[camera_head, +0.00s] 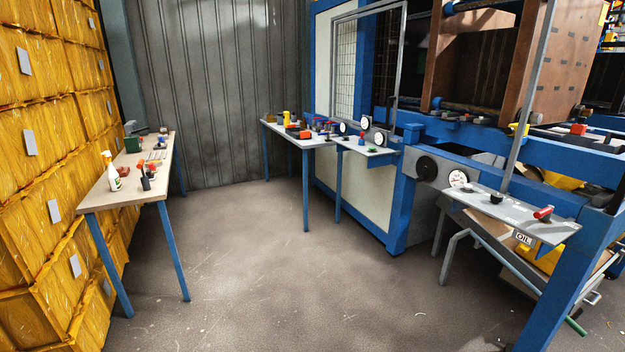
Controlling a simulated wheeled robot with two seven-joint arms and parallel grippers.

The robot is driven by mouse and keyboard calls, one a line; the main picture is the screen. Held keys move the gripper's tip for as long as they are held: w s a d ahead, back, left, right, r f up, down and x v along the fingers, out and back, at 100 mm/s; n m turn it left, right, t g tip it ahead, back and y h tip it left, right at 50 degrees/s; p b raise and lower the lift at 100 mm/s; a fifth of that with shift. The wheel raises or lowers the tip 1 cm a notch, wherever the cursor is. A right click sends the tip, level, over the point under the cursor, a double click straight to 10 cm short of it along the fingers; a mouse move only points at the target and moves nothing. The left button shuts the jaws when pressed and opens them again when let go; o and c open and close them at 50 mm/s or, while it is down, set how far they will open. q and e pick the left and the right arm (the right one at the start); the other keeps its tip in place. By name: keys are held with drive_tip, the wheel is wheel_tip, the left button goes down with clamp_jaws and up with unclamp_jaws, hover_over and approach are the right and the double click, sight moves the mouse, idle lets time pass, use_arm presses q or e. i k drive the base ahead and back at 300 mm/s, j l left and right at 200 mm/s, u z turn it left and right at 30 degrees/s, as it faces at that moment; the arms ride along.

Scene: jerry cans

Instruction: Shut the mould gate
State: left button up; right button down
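The mould gate appears to be the grey metal-framed gate (402,52) on the large blue machine (401,205) right of centre. Its tall frame stands at an angle out from the machine front, so it looks open. Wire mesh (345,70) shows at its left part, beside a white panel with a blue border. Neither of my grippers is in view.
A workbench (95,200) with a spray bottle (114,178) stands left, before stacked yellow crates (35,145). A small table (290,140) with jars stands at the machine. A grey control shelf (530,215) juts out at right. The middle floor (260,260) is clear.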

sight(404, 3)
drive_tip(key=i, duration=2.9)
